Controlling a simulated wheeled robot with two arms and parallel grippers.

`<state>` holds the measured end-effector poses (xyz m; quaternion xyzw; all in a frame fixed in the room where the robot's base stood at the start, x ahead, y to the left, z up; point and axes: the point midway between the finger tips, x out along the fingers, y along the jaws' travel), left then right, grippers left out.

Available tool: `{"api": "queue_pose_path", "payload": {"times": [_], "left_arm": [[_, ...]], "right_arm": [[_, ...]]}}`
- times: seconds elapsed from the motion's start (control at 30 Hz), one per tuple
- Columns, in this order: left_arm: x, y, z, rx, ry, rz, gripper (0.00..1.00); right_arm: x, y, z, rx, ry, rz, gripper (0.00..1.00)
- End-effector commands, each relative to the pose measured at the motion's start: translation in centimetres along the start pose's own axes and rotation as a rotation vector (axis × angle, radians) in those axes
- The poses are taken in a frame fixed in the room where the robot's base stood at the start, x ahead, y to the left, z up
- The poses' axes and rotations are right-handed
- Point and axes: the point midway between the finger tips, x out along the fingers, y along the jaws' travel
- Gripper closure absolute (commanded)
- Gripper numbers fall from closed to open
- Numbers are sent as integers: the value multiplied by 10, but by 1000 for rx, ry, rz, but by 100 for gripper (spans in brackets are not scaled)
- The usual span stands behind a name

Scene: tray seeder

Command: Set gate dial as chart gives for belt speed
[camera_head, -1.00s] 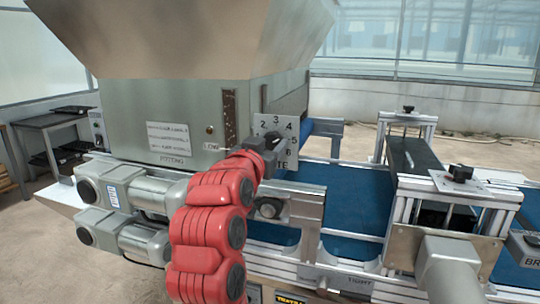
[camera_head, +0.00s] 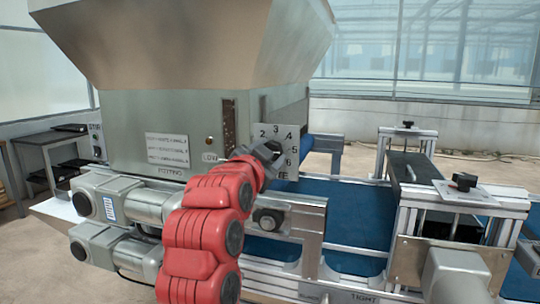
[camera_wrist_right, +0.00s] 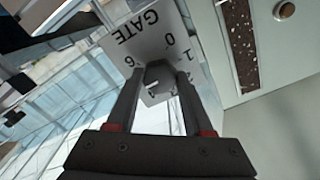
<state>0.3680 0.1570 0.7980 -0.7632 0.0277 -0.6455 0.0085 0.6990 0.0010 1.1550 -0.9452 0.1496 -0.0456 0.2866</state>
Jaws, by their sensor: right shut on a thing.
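The gate dial plate (camera_head: 291,130) is a pale plate on the side of the hopper body, with digits 2 to 6 showing in the head view. In the right wrist view the plate (camera_wrist_right: 128,50) shows the word GATE. My right gripper (camera_head: 270,151) is at the dial. In the wrist view its fingers are shut on a dark knob (camera_wrist_right: 159,74) at the plate's middle. The knob's pointer is hidden, so I cannot tell its setting. White label strips (camera_head: 167,148) on the hopper body have text too small to read. My left gripper is not in view.
The large hopper (camera_head: 180,45) stands above the dial. A blue conveyor belt (camera_head: 355,208) with metal rails runs to the right, with a frame and a black knob (camera_head: 464,181) on it. Grey motors (camera_head: 105,195) sit at lower left, close to my right arm.

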Motion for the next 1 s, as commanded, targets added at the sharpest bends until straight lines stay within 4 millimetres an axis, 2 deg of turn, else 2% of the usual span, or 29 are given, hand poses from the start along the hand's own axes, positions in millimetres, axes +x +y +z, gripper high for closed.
{"api": "queue_pose_path", "payload": {"times": [0.3,0.33,0.5,0.83,1.0], "left_arm": [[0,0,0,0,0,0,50],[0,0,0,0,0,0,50],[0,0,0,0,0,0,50],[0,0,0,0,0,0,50],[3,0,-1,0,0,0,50]], "right_arm": [[0,0,1,0,-3,1,100],[0,0,1,0,-3,1,47],[0,0,1,0,-2,1,19],[-3,0,0,0,-1,0,19],[-26,-2,2,-1,-3,-2,19]]}}
